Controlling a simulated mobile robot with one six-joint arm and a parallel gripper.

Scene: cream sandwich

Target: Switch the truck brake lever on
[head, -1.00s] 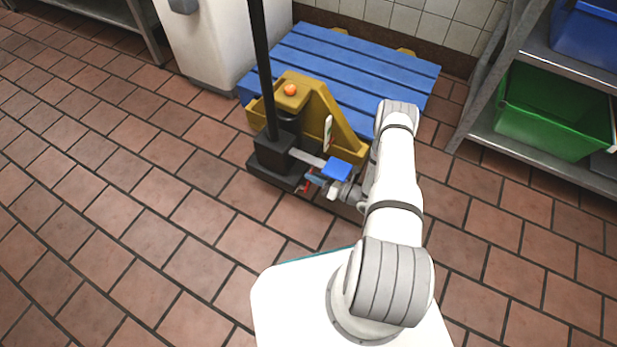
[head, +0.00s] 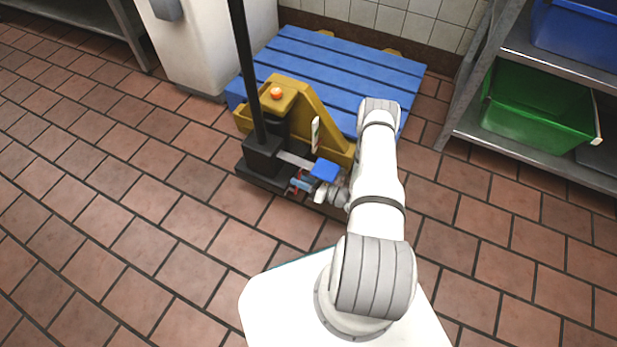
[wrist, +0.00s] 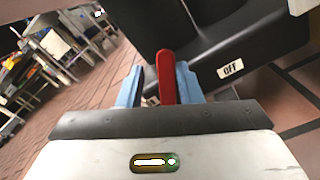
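The red brake lever (wrist: 166,78) stands between the two blue fingers of my gripper (wrist: 160,88) in the wrist view. The gripper is open around it. A gap shows between the lever and the left finger; the right finger is close beside it, and I cannot tell if they touch. The lever's lower end is hidden behind the gripper body. An "OFF" label (wrist: 230,69) is on the black base to the right. In the head view, my gripper (head: 302,183) is low beside the black base (head: 262,160) of the yellow pallet truck (head: 312,115), and the lever is mostly hidden.
A blue pallet (head: 350,65) lies behind the truck. The truck's black handle pole (head: 245,70) rises at the left. A metal shelf (head: 470,138) with a green bin (head: 535,120) and a blue bin (head: 580,40) stands at right. The tiled floor at left is clear.

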